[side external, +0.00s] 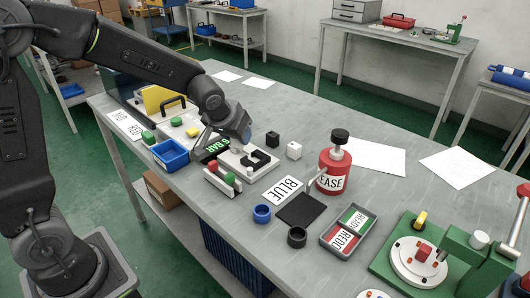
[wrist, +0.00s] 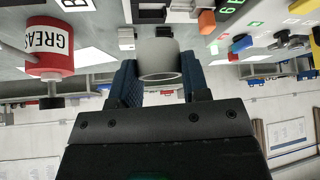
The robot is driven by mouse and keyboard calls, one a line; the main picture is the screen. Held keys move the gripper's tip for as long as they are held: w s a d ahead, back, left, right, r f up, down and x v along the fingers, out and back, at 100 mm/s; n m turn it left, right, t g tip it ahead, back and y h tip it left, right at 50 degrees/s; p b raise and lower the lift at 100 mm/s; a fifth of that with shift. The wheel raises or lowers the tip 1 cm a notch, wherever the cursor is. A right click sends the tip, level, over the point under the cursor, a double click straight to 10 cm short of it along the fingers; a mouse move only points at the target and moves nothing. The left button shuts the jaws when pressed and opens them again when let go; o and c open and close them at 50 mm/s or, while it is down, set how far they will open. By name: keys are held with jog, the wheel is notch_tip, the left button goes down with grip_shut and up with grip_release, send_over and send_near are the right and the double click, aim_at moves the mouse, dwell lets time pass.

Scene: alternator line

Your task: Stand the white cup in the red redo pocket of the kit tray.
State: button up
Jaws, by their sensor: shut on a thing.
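In the wrist view the white cup (wrist: 160,68), looking light grey, is between the blue pads of my gripper (wrist: 160,82), which is shut on it. In the side view my gripper (side external: 228,138) is over the left part of the bench, near the white fixture block. I cannot make out the cup there. The grey kit tray (side external: 326,247) lies at the front right of the bench, well to the right of my gripper. Its red pocket (side external: 340,239) is marked REDO and its green pocket (side external: 356,219) READY; both look empty.
A blue cup (side external: 262,214) and a black cup (side external: 297,237) stand left of the tray by a dark mat (side external: 300,208). A red grease can (side external: 334,170) stands behind the tray. A green-based press (side external: 440,262) is to the right. Blue bin (side external: 170,155) at left.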

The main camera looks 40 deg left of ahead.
notch_tip(320, 180, up, 5)
jog(key=shift+f, duration=0.1)
jog(key=w+d+m+h, duration=0.1)
jog(key=d+m+h, duration=0.4)
jog(key=d, duration=2.7)
jog(key=shift+m+y, duration=0.5)
jog(key=shift+y, duration=0.3)
jog(key=shift+w+a+f, duration=0.1)
jog(key=shift+a+f, duration=0.05)
jog(key=shift+f, duration=3.85)
jog(key=shift+w+a+f, duration=0.1)
jog(key=shift+a+f, duration=0.05)
jog(key=shift+f, duration=3.8)
jog(key=shift+f, duration=0.3)
